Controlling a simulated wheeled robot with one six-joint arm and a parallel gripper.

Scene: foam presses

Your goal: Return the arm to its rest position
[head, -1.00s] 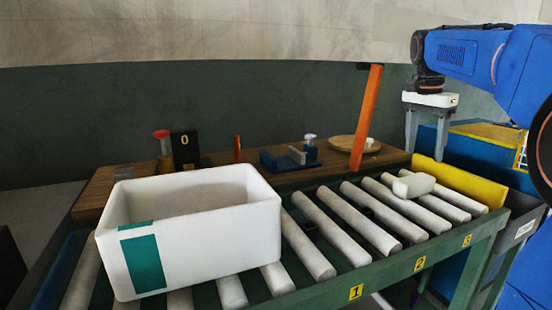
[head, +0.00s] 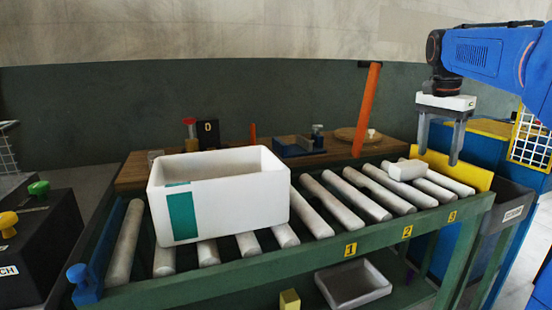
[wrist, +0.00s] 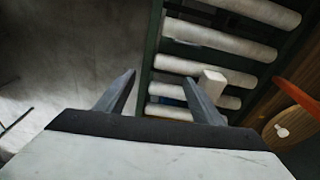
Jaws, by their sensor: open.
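My blue arm reaches in from the right of the head view. My gripper (head: 440,150) points down with its two grey fingers apart, near the right end of the roller conveyor. It holds nothing. In the wrist view my gripper (wrist: 158,98) also shows open, with bare floor and the conveyor's edge beyond the fingers. A small white block (head: 407,170) lies on the rollers, left of and apart from the fingers in the head view. The block (wrist: 211,84) also shows beyond the right finger in the wrist view.
A white bin (head: 235,205) with a green patch stands on the conveyor's left part. An orange post (head: 368,110) rises behind the rollers. A yellow plate (head: 465,172) borders the right end. A grey tray (head: 353,285) sits below. A wooden board (head: 135,172) holds small items behind.

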